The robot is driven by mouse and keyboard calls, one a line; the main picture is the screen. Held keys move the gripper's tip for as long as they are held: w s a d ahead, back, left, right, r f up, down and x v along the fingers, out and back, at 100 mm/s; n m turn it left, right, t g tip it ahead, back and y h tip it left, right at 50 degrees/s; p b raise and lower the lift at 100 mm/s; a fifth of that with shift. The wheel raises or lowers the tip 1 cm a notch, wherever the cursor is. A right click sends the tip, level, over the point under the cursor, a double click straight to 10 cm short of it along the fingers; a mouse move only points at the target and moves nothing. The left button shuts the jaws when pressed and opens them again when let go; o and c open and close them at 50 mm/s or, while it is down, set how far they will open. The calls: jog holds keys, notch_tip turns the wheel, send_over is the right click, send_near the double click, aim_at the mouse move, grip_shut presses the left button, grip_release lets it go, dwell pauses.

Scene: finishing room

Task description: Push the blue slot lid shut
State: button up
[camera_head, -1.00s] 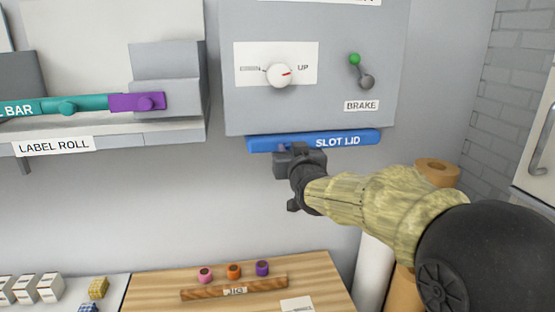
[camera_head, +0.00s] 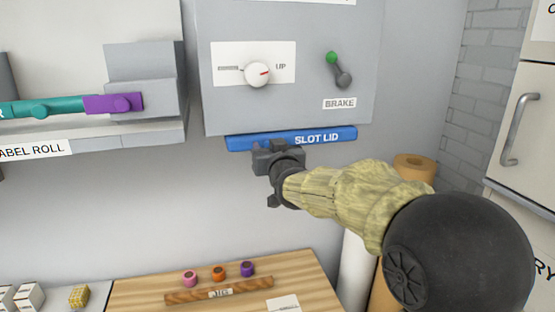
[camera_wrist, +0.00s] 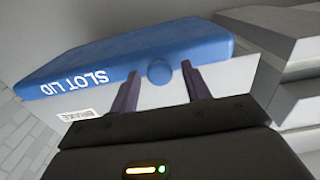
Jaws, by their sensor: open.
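The blue slot lid (camera_head: 291,138) is a flat bar with a white "SLOT LID" label, along the bottom edge of the grey wall panel. It fills the upper left of the wrist view (camera_wrist: 130,55), with a round blue knob (camera_wrist: 158,72) on its edge. My gripper (camera_head: 272,146) is just below the lid's left half. In the wrist view my gripper (camera_wrist: 160,69) is open, with its two dark fingers on either side of the knob. I cannot tell whether they touch it. The lid's knob is hidden by my gripper in the head view.
The grey panel (camera_head: 300,110) above carries a white dial (camera_head: 257,74) and a green-tipped brake lever (camera_head: 338,68). A shelf with a purple-ended bar (camera_head: 113,103) is at left. A wooden board (camera_head: 225,288) with coloured pegs lies below. A brown roll (camera_head: 414,165) stands at right.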

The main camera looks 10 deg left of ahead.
jog(key=b+v, duration=0.7)
jog(key=v, duration=1)
jog(key=shift+b, duration=0.35)
jog(key=shift+f, duration=0.15)
jog(key=d+f+m+g+h, duration=0.1)
jog(key=d+f+g+h, duration=0.3)
jog(key=f, duration=0.8)
jog(key=d+f+m+g+h, duration=0.1)
jog(key=d+f+g, duration=0.2)
jog(key=d+f, duration=0.65)
jog(key=s+d+f+m+g+h, duration=0.1)
jog(key=s+d+f+g, duration=0.2)
jog(key=s+f, duration=0.4)
jog(key=s+d+f+m+g, duration=0.1)
jog(key=s+d+f+g, duration=0.2)
jog(key=s+f, duration=0.4)
notch_tip(320, 180, down, 4)
jog(key=shift+d+r+g+h, duration=0.2)
jog(key=shift+d+g+h, duration=0.1)
jog(key=shift+g+h, duration=0.15)
